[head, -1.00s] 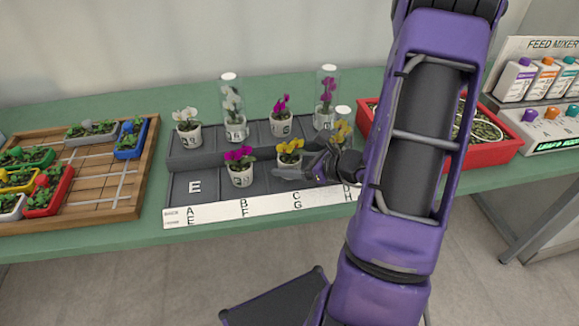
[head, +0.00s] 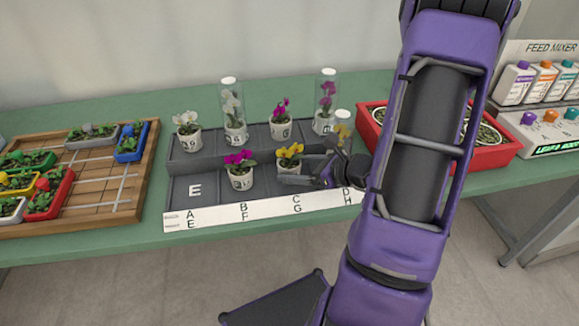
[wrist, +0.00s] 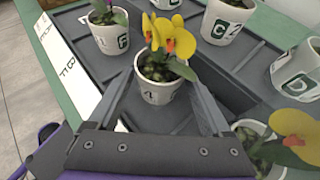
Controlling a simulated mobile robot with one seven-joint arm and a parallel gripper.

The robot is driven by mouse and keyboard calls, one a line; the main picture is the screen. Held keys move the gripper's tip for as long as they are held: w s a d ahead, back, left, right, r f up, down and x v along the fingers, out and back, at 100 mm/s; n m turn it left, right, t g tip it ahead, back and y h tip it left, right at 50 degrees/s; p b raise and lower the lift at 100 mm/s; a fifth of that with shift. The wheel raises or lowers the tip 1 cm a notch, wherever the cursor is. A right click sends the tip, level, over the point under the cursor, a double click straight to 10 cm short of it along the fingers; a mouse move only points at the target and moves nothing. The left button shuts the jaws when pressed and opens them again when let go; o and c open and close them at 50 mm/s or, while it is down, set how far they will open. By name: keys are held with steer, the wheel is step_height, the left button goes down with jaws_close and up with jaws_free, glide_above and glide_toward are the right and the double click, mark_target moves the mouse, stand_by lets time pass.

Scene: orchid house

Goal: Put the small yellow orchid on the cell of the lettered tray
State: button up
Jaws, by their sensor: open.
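The small yellow orchid (head: 289,156), in a white pot, stands upright in the front row of the dark lettered tray (head: 205,205), over the G label. In the wrist view the small yellow orchid (wrist: 160,88) is at top centre, with an orange-centred bloom. My gripper (head: 292,179) is open at its near right side; in the wrist view the fingers lie either side of the pot, and contact cannot be told. A taller yellow orchid (head: 342,133) with a clear tube stands at the right end, partly hidden by my arm. The front-left cell, marked E, is bare.
A magenta orchid (head: 239,170) stands left of the yellow one. The raised back row holds a white orchid (head: 187,130), a small magenta orchid (head: 281,121) and two tubed orchids. A wooden planter board (head: 120,195) lies left; a red crate (head: 490,157) is right.

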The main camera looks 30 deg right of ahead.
steer(key=p+v, duration=0.1)
steer(key=v, duration=0.9)
steer(key=shift+a, duration=0.15)
